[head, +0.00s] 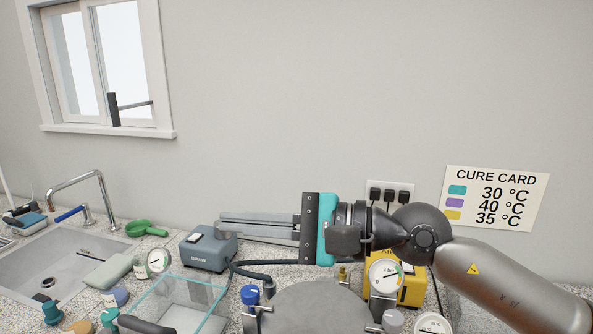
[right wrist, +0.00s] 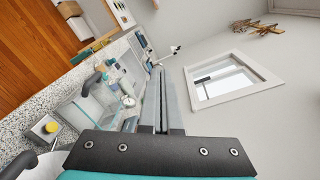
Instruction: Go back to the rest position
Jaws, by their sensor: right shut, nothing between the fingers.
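My right gripper (head: 222,226) reaches in from the right in the head view, with its fingers pointing left. It is raised above the back of the worktop, in front of the wall, and its tips appear over the blue-grey device. The fingers lie together with nothing between them. In the right wrist view, the right gripper (right wrist: 157,72) also shows its two long fingers side by side, shut and empty. My left gripper is in neither view.
Below the right arm are a grey round lid (head: 310,308), a yellow device (head: 411,292) and a blue-grey device (head: 208,250). A clear open box (head: 222,296) stands in front. A sink (head: 40,268) with a tap is at left. The wall above is clear beside the window (head: 100,60).

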